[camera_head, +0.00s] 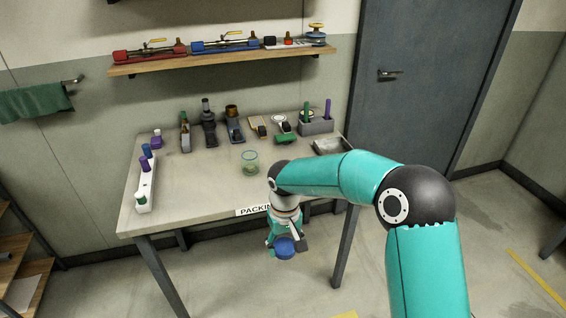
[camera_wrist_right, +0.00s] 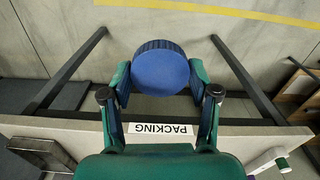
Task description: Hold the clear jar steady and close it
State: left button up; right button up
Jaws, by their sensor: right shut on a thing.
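The clear jar (camera_head: 250,162) stands upright and open on the table, near its middle, with some greenish content low inside. My right gripper (camera_head: 285,243) is in front of the table's front edge, pointing down, and is shut on a round blue lid (camera_head: 285,248). In the right wrist view the blue lid (camera_wrist_right: 160,70) sits between the two fingers of the gripper (camera_wrist_right: 160,78). The jar is behind and left of the right gripper, apart from it. My left gripper is not in view.
The table (camera_head: 205,185) has a white rack (camera_head: 146,188) with vials at left. Several tools and a grey holder (camera_head: 317,126) line the back, and a grey tray (camera_head: 329,146) is at right. A shelf (camera_head: 222,60) hangs above. The table around the jar is clear.

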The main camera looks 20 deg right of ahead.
aim_at(250, 160)
jog(key=z, duration=0.85)
jog(key=i, duration=1)
jog(key=u, duration=0.1)
